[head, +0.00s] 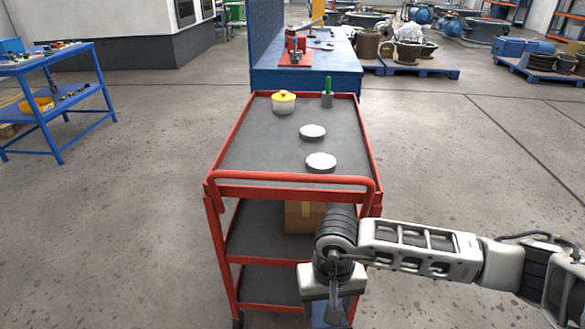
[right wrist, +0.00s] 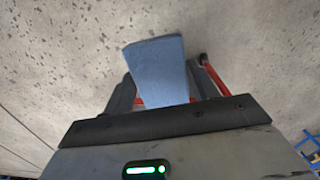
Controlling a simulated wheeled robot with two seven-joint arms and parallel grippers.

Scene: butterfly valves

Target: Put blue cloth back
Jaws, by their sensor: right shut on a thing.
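The blue cloth (right wrist: 158,68) stands out between the two dark fingers of my right gripper (right wrist: 165,88) in the right wrist view, as a flat light-blue piece. My right gripper (head: 332,305) is shut on it. In the head view the gripper points down in front of the red cart, and a bit of the blue cloth (head: 320,317) shows at the bottom edge. The rest of the cloth is hidden there by the gripper or out of frame. My left gripper is not in view.
The red cart's top shelf (head: 250,155) holds a yellow-lidded pot (head: 284,103), a green-handled tool (head: 327,93) and two metal discs (head: 313,132). A cardboard box (head: 303,216) is on its middle shelf.

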